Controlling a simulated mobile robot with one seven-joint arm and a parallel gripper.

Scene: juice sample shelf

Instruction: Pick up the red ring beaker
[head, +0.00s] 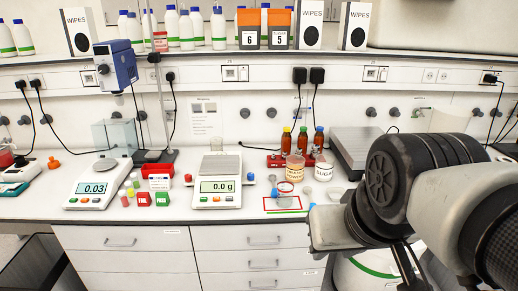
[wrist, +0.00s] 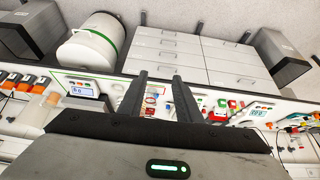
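A small clear beaker with a red band (head: 285,188) stands on the white bench in the head view, behind a red-and-green outlined mat (head: 283,211). In the wrist view, small red-marked items show between my fingers; they are too small to tell the beaker apart for sure. My gripper (wrist: 160,76) is open in the wrist view, with its two dark fingers apart and nothing held between them. In the head view my arm reaches in from the right, and its end is to the right of the beaker and nearer the camera. The fingertips are not clear there.
Labelled tubs (head: 295,171) and brown bottles in a red rack (head: 276,161) stand behind the beaker. A balance reading 0.0 g (head: 217,188) stands to its left. Other small clear vessels (head: 308,194) are close by. White drawers (head: 257,263) are below the bench.

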